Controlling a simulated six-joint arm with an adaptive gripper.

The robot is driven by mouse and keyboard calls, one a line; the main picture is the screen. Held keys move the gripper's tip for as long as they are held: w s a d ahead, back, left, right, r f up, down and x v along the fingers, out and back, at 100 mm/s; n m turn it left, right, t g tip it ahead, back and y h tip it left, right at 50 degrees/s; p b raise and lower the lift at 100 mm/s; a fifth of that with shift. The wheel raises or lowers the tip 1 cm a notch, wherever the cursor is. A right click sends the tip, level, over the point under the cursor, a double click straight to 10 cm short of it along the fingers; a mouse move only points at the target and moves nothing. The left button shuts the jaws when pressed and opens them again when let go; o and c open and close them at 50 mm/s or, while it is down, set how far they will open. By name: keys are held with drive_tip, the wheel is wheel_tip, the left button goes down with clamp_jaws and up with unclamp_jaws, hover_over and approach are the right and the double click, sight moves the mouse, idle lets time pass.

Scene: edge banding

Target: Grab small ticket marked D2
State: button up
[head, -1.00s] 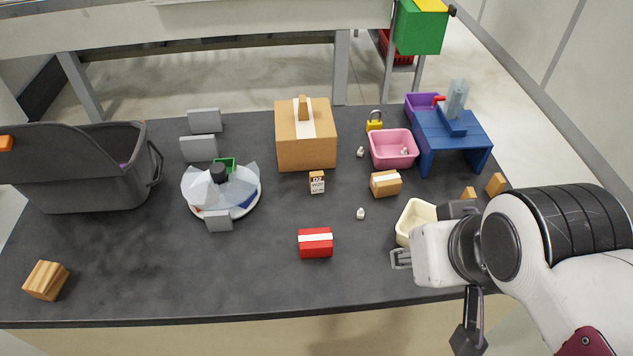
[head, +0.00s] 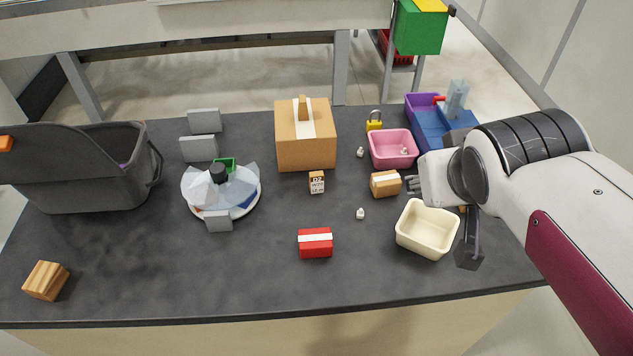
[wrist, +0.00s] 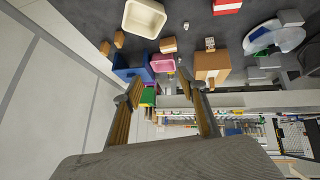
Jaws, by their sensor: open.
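The small ticket marked D2 (head: 317,182) is white with dark print on a small brown block. It stands on the dark table just in front of the large cardboard box (head: 306,140). In the wrist view the ticket (wrist: 210,43) shows small, near the top right of centre. My gripper (head: 412,184) is to the right of the ticket, beyond the small taped box (head: 385,184), and apart from both. In the wrist view its two fingers (wrist: 160,86) are spread with nothing between them.
A pink bin (head: 393,149), yellow padlock (head: 374,121) and blue stand (head: 440,130) are behind my gripper. A cream bin (head: 427,229) and red box (head: 315,243) are nearer the front. A round plate (head: 222,195) and grey bin (head: 85,170) are left. The front left table is mostly clear.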

drive_tip(key=w+d+r+n+t, duration=0.1)
drive_tip(key=w+d+r+t, duration=0.1)
drive_tip(key=w, duration=0.6)
drive_tip(key=w+d+r+n+t, duration=0.1)
drive_tip(key=w+r, duration=0.2)
drive_tip(key=w, duration=0.6)
drive_tip(key=w+a+f+n+t+y, duration=0.1)
drive_tip(key=w+a+n+y, duration=0.1)
drive_tip(key=w, duration=0.4)
drive_tip(key=w+a+f+n+t+y, duration=0.1)
drive_tip(key=w+n, duration=0.1)
drive_tip(key=w, duration=0.5)
drive_tip(key=n+g+y, duration=0.8)
drive_tip(key=g+y, duration=0.1)
drive_tip(key=y, duration=0.3)
hover_over(320, 174)
drive_tip(key=s+d, duration=0.1)
drive_tip(key=d, duration=0.3)
wheel_tip(320, 174, down, 23)
drive_tip(key=shift+s+a+r, duration=0.1)
drive_tip(key=shift+s+a, duration=0.05)
drive_tip(key=shift+a, duration=0.1)
drive_tip(key=shift+f, duration=2.9)
